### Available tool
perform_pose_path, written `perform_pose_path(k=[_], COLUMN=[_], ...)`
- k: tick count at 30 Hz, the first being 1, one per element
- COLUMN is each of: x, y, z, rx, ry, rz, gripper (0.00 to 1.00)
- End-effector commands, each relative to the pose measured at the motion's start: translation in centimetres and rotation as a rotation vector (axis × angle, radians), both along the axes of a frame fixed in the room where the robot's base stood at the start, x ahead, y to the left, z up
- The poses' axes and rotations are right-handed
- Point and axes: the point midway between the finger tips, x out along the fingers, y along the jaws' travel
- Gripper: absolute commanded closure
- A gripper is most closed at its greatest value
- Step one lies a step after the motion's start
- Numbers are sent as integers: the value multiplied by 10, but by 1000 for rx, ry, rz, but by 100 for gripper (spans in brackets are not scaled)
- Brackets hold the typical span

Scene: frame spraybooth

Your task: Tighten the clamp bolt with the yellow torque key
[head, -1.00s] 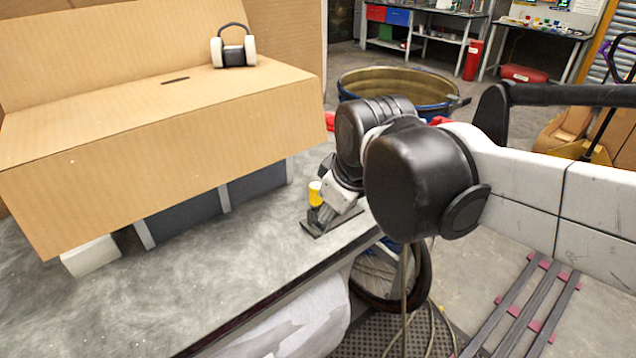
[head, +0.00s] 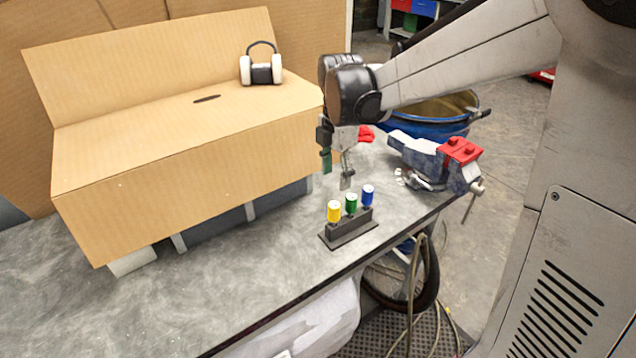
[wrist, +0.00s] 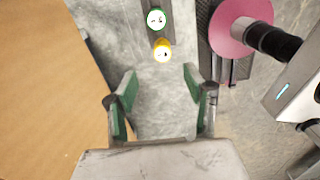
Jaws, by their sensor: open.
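The yellow torque key (head: 334,212) stands upright at the near-left end of a dark rack (head: 350,232), beside a green key (head: 351,204) and a blue key (head: 368,196). My gripper (head: 337,172) is open and empty above the bench, behind the rack in the head view. In the wrist view the yellow key (wrist: 163,54) shows just beyond and between my open fingertips (wrist: 160,75), apart from them, with the green key (wrist: 156,19) beyond it. I cannot make out the clamp bolt in either view.
A large cardboard box (head: 190,150) with headphones (head: 261,66) on it stands left of my gripper. A blue-grey vise with red parts (head: 460,150) sits at the bench's right edge. The bench (head: 230,290) is clear in front of the box.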

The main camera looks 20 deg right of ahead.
Motion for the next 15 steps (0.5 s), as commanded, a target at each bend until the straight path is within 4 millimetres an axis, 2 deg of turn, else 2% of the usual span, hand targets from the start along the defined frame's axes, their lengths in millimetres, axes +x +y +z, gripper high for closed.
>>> perform_pose_path(k=[15], x=[0], y=[0], z=[-77], rx=[0], ry=[2], rz=[8], gripper=[53])
